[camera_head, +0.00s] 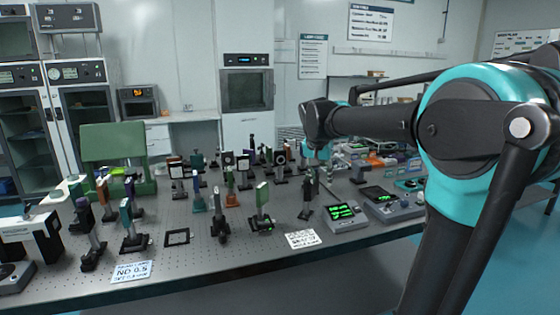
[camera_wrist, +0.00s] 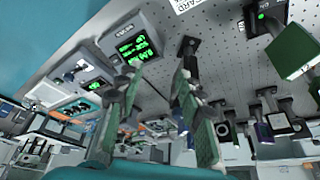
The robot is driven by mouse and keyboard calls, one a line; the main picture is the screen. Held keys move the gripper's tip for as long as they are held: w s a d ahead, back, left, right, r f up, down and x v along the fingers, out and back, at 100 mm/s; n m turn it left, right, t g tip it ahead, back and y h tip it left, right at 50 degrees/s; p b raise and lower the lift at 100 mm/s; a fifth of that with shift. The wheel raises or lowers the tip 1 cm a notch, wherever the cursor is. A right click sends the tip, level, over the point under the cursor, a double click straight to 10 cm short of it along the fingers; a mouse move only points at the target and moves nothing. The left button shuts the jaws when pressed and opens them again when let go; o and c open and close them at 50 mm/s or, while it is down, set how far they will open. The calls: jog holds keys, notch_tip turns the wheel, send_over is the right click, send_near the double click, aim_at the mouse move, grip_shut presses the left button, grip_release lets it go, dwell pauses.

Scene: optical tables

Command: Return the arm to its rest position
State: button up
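My arm, black and teal, reaches from the right side of the head view out to the left over the optical table (camera_head: 200,262). My gripper (camera_head: 322,172) hangs at the arm's far end above the right part of the table. It is small there and hard to tell from the mounts behind it. In the wrist view my gripper (camera_wrist: 158,82) shows two green-padded fingers standing apart. No held object is seen between them. A dark post mount (camera_wrist: 188,50) shows just beyond the right fingertip; I cannot tell whether they touch.
Several optics mounts crowd the table. A meter with a green display (camera_head: 345,213) and a second grey instrument (camera_head: 392,203) stand below and right of my gripper. A white label card (camera_head: 302,239) lies at the front edge. Clear floor (camera_head: 375,275) lies in front.

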jog(key=s+d+f+n+y, duration=0.1)
jog(key=s+d+f+n, duration=0.1)
jog(key=s+f, duration=1)
jog(key=s+d+f+n+y, duration=0.1)
jog(key=s+d+f+n, duration=0.2)
jog(key=s+f, duration=0.9)
jog(key=shift+s+d+f, duration=0.25)
jog(key=shift+d, duration=0.1)
